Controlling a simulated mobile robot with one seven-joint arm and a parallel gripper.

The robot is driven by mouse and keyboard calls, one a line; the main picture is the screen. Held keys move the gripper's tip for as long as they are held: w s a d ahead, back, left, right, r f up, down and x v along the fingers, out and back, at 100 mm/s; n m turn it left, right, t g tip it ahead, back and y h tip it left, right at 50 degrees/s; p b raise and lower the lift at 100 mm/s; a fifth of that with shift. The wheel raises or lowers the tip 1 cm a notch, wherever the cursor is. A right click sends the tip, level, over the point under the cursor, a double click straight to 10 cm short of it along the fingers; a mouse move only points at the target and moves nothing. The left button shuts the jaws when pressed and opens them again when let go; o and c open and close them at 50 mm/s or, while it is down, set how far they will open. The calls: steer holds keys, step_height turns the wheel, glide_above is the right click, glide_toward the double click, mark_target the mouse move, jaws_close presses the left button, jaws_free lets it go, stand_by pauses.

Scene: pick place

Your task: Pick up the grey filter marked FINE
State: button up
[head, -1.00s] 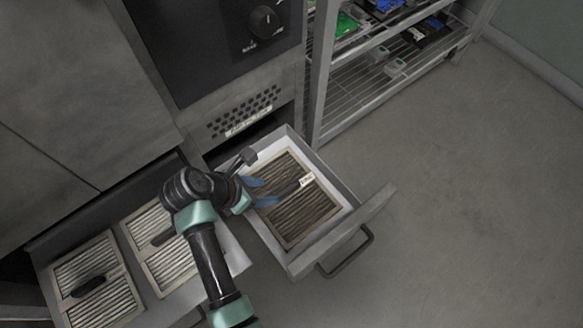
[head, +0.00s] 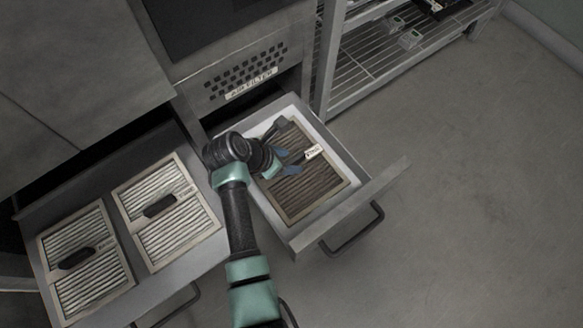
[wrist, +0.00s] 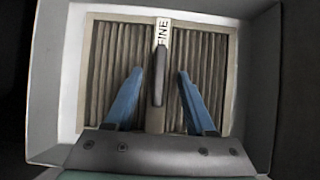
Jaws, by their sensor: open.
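The grey-brown pleated filter (head: 309,185) lies flat in the open right drawer (head: 345,160). In the wrist view the filter (wrist: 208,60) carries a white label (wrist: 162,36) reading FINE and a dark raised handle (wrist: 158,75) along its middle strip. My gripper (head: 287,162) is over the filter. In the wrist view its two blue fingers (wrist: 158,97) are open, one on each side of the handle, with a gap on both sides. Whether the fingertips reach down to the handle's height I cannot tell. The gripper's body hides the near part of the filter.
Two paler pleated filters, one on the left (head: 85,258) and one beside it (head: 165,212), lie in another open drawer. The drawer's front panel and handle (head: 352,230) stick out over clear floor. A wire shelf rack (head: 385,50) stands behind.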

steer(key=shift+b+x, duration=0.35)
steer(key=shift+x, duration=0.75)
jaws_close()
